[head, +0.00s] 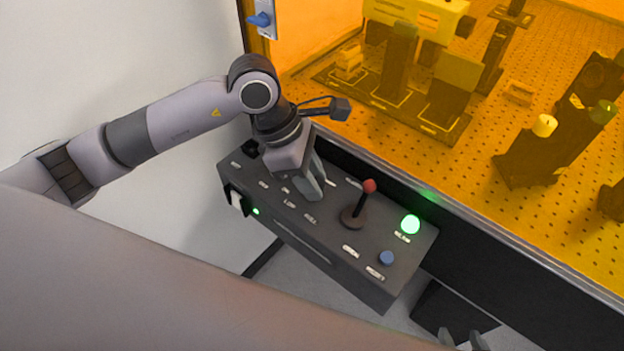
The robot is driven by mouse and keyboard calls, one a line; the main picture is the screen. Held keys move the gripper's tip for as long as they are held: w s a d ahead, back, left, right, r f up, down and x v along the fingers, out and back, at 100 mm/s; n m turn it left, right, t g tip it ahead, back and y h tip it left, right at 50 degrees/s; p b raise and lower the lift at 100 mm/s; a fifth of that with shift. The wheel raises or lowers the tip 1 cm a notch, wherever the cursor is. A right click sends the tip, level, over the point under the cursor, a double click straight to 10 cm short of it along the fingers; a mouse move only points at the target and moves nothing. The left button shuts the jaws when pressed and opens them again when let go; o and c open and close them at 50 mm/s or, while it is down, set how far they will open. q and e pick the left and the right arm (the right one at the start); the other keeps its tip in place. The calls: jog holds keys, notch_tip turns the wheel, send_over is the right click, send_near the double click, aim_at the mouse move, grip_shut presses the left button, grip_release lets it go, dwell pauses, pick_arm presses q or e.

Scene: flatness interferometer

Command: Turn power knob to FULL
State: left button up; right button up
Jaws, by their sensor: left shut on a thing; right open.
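The dark grey control box (335,262) stands in front of the orange enclosure, with several small white labels on its sloped top. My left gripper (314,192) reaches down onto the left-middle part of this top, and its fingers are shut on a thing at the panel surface. This looks like the power knob, which the fingers hide, so I cannot see where it points. The labels are too small to read surely. My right gripper (464,341) shows only its fingertips at the bottom edge, open and empty, away from the box.
A red-topped joystick (369,187), a lit green button (410,224) and a blue button (386,258) sit right of my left gripper. A white rocker switch (236,201) and small green light (256,211) are on the box's front. Orange glass rises behind.

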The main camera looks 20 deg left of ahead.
pick_arm(q)
jog(key=n+t+b, duration=0.1)
jog(key=n+b, duration=0.1)
jog(key=n+t+y+b, duration=0.1)
jog(key=n, duration=0.2)
jog(key=shift+s+d+f+n+b, duration=0.1)
jog(key=shift+s+f+n+b, duration=0.1)
jog(key=shift+n+b, duration=0.15)
jog(key=shift+s+d+r+n+t+y+b, duration=0.1)
jog(key=shift+n+t+y+b, duration=0.25)
jog(key=shift+n+b, duration=0.55)
jog(key=shift+r+n+t+y+b, duration=0.1)
jog(key=shift+n+t+y+b, duration=0.25)
jog(key=shift+n, duration=0.9)
jog(key=o, duration=1.1)
jog(key=shift+c, duration=0.2)
